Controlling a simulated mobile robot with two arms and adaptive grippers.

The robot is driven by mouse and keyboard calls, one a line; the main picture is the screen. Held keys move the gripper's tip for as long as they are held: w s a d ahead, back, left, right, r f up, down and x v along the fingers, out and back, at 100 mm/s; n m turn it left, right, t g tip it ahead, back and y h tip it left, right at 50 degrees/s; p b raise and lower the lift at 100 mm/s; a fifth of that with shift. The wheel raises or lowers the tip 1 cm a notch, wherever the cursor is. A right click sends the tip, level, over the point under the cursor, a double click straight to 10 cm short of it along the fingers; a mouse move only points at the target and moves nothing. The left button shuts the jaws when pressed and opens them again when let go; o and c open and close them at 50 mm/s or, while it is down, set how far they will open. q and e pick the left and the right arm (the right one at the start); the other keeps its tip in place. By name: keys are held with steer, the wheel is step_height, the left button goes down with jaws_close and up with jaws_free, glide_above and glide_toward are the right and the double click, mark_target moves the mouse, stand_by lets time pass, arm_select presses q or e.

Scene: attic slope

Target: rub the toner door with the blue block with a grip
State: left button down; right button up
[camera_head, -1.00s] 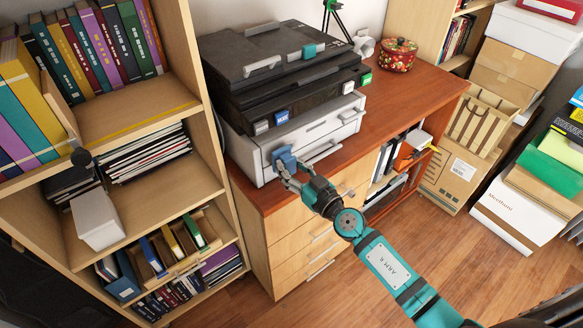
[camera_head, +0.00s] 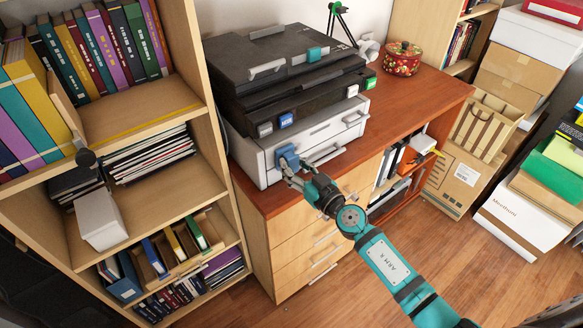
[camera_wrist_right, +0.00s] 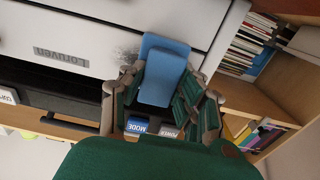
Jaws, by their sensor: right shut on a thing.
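The printer has a black upper part (camera_head: 290,70) and a white lower front, the toner door (camera_head: 330,132), with grey handles. In the wrist view the white panel (camera_wrist_right: 60,30) carries the word "Loruven" and a dark grey smudge (camera_wrist_right: 126,52) beside the block. My right gripper (camera_head: 290,170) is shut on the blue block (camera_head: 287,155) at the left end of the white front. In the wrist view the block (camera_wrist_right: 163,72) is between the fingers, its flat blue part against or very near the panel; exact contact is hidden. My left gripper is out of view.
The printer stands on a reddish wooden cabinet (camera_head: 410,95) with drawers. A bookshelf (camera_head: 150,205) with books and binders stands close on the left. A red patterned pot (camera_head: 402,58) sits at the back right. Cardboard boxes (camera_head: 455,178) stand further right. The floor in front is clear.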

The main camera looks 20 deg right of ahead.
steer(key=shift+w+d+b, duration=0.2)
steer(key=shift+w+d, duration=0.2)
steer(key=shift+d, duration=0.65)
steer(key=shift+w+d+b, duration=0.2)
steer(key=shift+w+d, duration=0.2)
steer(key=shift+d, duration=0.6)
steer(key=shift+w+d+b, duration=0.2)
steer(key=shift+w+d, duration=0.2)
steer(key=shift+d, duration=0.65)
steer(key=shift+r+p, duration=0.15)
steer(key=shift+p, duration=0.15)
steer(key=shift+s+a+p, duration=0.3)
steer(key=shift+a+p, duration=0.3)
steer(key=shift+a, duration=0.25)
steer(key=a, duration=0.1)
steer(key=s+a+p, duration=0.1)
steer(key=a, duration=0.1)
steer(key=shift+s+a+p, duration=0.15)
steer(key=shift+a+p, duration=0.1)
steer(key=shift+p, duration=0.05)
steer(key=shift+s+a, duration=0.2)
steer(key=shift+a, duration=0.3)
steer(key=shift+s+a, duration=0.15)
steer(key=shift+a, duration=0.35)
steer(key=shift+s, duration=0.1)
steer(key=shift+p+v, duration=0.6)
steer(key=shift+v, duration=2.3)
